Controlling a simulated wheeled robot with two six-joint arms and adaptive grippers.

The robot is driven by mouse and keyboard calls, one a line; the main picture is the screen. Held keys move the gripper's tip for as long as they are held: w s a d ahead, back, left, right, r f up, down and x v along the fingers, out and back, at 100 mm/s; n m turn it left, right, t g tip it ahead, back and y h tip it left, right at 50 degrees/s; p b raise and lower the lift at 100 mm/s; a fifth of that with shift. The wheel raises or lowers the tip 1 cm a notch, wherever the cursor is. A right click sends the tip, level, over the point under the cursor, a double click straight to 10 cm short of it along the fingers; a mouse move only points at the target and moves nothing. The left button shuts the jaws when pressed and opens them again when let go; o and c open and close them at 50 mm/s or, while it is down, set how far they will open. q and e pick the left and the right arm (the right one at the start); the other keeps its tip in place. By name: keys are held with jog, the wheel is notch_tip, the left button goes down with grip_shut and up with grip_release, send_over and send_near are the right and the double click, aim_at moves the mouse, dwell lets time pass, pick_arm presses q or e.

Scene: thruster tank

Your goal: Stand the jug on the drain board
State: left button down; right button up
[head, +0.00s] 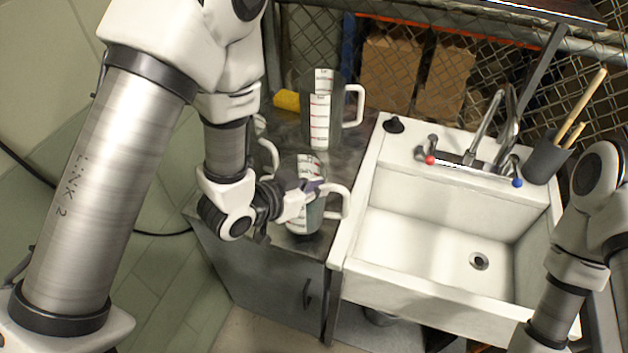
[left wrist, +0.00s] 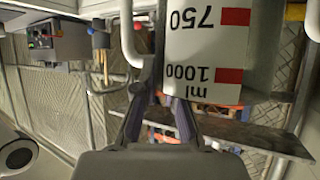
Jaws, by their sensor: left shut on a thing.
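A clear measuring jug with a white handle and red-and-white scale (head: 305,218) is at the front of the dark worktop (head: 365,150), left of the sink. My left gripper (head: 312,188) is shut on it near the rim and handle. In the left wrist view the jug's 750 and 1000 ml scale (left wrist: 205,60) fills the upper middle, upside down, beyond the fingers (left wrist: 158,100). The exact grip point is partly hidden, and I cannot tell whether the jug's base touches the worktop. I cannot pick out a separate drain board. My right gripper is out of view.
Another jug (head: 320,125) stands behind on the worktop; a further handle (head: 268,152) shows beside my left arm. The white sink (head: 420,240) is empty. Taps (head: 470,158), a black stopper (head: 394,124) and a dark pot with wooden sticks (head: 545,160) are along its back.

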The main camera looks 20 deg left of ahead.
aim_at(316, 161)
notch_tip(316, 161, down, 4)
jog(key=b, duration=0.3)
pick_arm(q)
jog(key=w+a+p, duration=0.1)
jog(key=w, duration=0.1)
jog(key=w+p, duration=0.1)
jog(key=w, duration=0.1)
jog(key=w+a+p, duration=0.1)
jog(key=w, duration=0.1)
jog(key=shift+w+a, duration=0.3)
jog(key=shift+w, duration=0.05)
jog(key=shift+w+a+f+p, duration=0.1)
jog(key=shift+w+a+p, duration=0.1)
jog(key=shift+w, duration=0.15)
jog(key=shift+w+a+f+p, duration=0.1)
jog(key=shift+w+p, duration=0.1)
jog(key=shift+w, duration=0.1)
notch_tip(316, 161, down, 3)
jog(key=shift+d+r+p, duration=0.1)
jog(key=shift+p, duration=0.5)
jog(key=shift+w+f, duration=0.1)
jog(key=shift+f, duration=0.5)
jog(key=c, duration=1.2)
grip_release()
jog(key=shift+c, duration=0.2)
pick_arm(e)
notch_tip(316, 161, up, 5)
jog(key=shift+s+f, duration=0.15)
